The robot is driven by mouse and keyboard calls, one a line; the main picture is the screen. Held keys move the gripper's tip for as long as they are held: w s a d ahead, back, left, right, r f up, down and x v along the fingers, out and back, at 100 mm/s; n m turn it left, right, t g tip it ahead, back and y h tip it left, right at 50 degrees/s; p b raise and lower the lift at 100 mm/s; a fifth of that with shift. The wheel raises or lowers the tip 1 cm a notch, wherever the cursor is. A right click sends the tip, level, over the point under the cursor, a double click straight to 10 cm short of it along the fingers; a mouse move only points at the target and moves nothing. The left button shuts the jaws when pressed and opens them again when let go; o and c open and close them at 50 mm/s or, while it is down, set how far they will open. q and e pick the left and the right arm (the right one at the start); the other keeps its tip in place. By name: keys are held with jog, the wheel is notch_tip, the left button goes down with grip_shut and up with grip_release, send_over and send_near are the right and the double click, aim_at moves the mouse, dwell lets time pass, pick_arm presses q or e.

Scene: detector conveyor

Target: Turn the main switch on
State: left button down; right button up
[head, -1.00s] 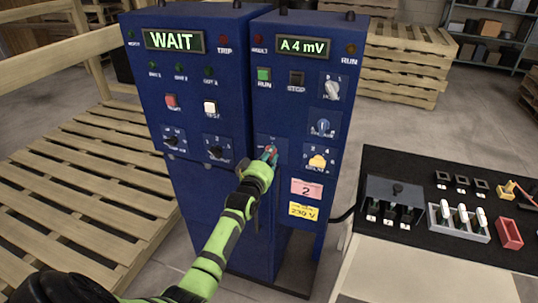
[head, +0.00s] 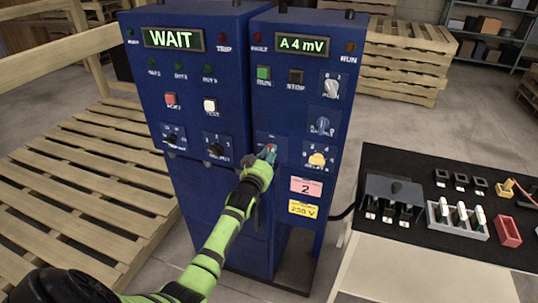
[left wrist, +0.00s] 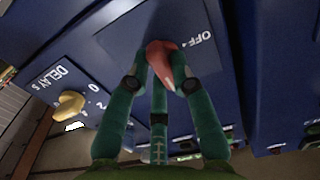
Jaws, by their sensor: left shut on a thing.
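The main switch is a red handle (left wrist: 160,62) on a dark blue plate marked OFF in the left wrist view. It sits on the right-hand blue cabinet (head: 290,110), where my gripper mostly covers it in the head view. My left gripper (head: 267,154) reaches it from below. My right gripper is in neither view.
A yellow delay knob (head: 317,160) is close to the right of my gripper. Other knobs and buttons surround it. The left-hand cabinet display (head: 173,39) reads WAIT; the right-hand display (head: 302,45) reads A 4 mV. A black-topped bench (head: 440,240) stands at right, a pallet (head: 90,170) at left.

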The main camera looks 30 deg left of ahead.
pick_arm(q)
jog(key=shift+r, duration=0.15)
jog(key=c, duration=1.1)
grip_release()
jog(key=shift+o, duration=0.2)
jog(key=shift+w, duration=0.1)
jog(key=v, duration=1.2)
